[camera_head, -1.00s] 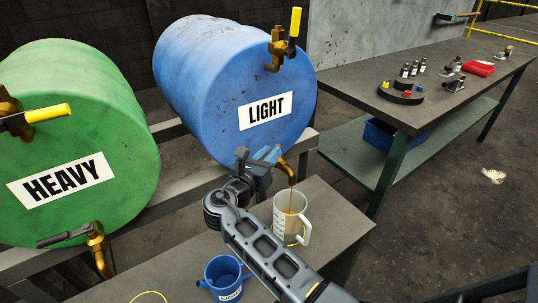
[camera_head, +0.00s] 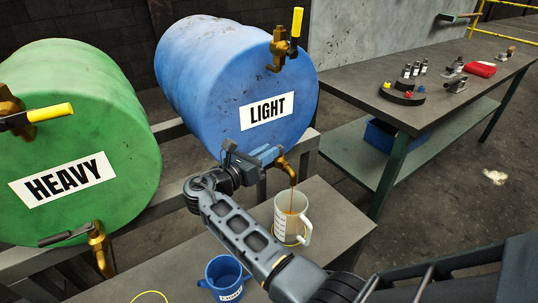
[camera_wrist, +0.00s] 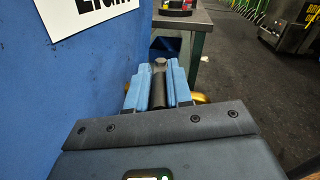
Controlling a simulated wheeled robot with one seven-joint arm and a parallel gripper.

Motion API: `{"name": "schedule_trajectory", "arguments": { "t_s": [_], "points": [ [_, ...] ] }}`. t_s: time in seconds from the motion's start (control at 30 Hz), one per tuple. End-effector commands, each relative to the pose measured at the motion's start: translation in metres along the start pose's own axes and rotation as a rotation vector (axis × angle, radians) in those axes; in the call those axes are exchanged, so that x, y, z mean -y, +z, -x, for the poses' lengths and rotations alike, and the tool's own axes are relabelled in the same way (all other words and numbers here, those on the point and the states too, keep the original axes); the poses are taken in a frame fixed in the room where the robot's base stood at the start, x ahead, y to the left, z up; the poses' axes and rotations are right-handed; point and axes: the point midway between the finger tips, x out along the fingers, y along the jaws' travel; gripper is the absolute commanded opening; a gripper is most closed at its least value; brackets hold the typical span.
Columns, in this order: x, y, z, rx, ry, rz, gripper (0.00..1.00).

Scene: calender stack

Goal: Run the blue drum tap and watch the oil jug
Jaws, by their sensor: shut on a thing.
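The blue drum (camera_head: 228,80), labelled LIGHT, lies on its side on a rack. Its lower brass tap (camera_head: 283,164) has a thin amber stream of oil falling from its spout. The stream runs into the clear oil jug (camera_head: 292,215), upright on the bench below. Amber-brown oil shows inside the jug, but its exact level is hard to read. My gripper (camera_head: 268,156) is at the tap, against the drum's front. In the wrist view my gripper (camera_wrist: 158,92) has its blue fingers shut around the dark tap lever (camera_wrist: 158,88).
A blue can (camera_head: 225,277) stands left of the jug on the grey bench (camera_head: 185,262). The green HEAVY drum (camera_head: 70,130) and its tap (camera_head: 98,245) are at left. A workbench (camera_head: 440,100) with small bottles and parts stands at right, with open floor beyond.

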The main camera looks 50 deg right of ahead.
Motion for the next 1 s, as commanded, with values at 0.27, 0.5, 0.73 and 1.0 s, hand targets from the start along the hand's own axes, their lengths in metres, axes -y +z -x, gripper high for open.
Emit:
{"name": "schedule_trajectory", "arguments": {
  "t_s": [0.27,0.5,0.73,1.0],
  "points": [
    [-0.004,0.0008,-0.0007,-0.017,-0.082,-0.002,0.0],
    [-0.0037,0.0008,-0.0007,-0.016,-0.082,-0.001,0.0],
    [-0.0037,0.0008,-0.0006,-0.016,-0.081,-0.001,0.4],
    [-0.0039,0.0008,0.0003,-0.016,-0.08,-0.001,0.43]
  ]
}}
